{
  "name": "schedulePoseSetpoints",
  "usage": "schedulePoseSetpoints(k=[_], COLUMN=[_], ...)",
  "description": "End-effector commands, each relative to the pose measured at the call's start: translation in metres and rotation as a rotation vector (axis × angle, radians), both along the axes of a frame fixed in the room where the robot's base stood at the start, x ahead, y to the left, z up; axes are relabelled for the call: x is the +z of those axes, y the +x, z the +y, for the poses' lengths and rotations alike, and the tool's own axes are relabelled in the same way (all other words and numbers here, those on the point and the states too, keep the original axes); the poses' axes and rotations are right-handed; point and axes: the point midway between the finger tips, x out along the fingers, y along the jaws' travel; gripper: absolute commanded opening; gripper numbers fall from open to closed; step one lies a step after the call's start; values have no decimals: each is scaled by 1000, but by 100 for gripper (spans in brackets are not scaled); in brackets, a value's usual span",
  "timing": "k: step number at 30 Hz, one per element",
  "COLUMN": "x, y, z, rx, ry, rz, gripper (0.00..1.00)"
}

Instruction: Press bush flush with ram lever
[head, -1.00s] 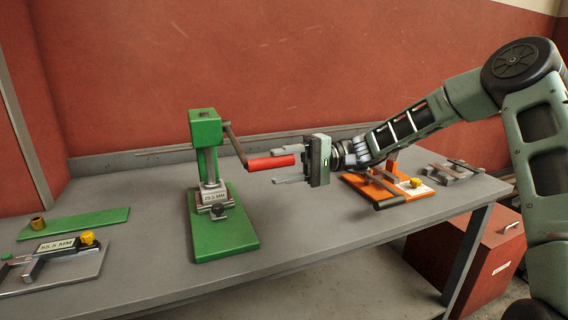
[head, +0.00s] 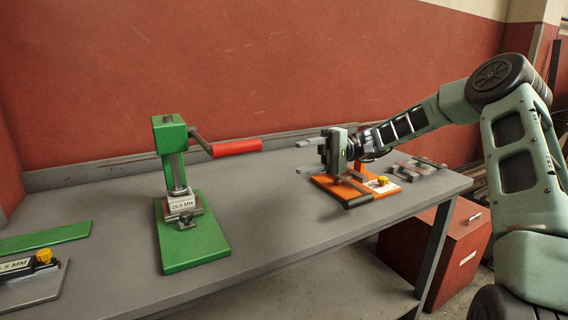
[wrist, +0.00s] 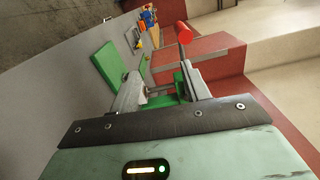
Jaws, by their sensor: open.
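The green press (head: 170,135) stands on its green base on the bench, with a block labelled 29.5 MM (head: 180,205) under its ram. Its ram lever (head: 200,141) reaches right and ends in a red handle (head: 237,147), which also shows in the wrist view (wrist: 182,33). I cannot make out a bush in the press. My gripper (head: 304,156) is open and empty, to the right of the red handle and apart from it in the head view. Its two spread fingers show in the wrist view (wrist: 160,72).
An orange fixture (head: 330,187) and grey metal parts (head: 415,170) lie at the right of the bench, below and beside my gripper. A green plate (head: 45,239) and a grey gauge plate (head: 35,290) lie at the left. A red cabinet (head: 440,247) stands below.

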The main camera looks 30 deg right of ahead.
Motion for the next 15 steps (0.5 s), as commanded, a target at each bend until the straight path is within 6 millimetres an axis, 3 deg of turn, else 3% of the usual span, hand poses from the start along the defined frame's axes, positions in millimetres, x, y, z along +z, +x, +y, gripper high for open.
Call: schedulePoseSetpoints(k=[6, 15], x=[-1, -1], y=[0, 0], z=[-28, -33], rx=[-2, 0], ry=[0, -1], rz=[1, 1], gripper=[47, 47])
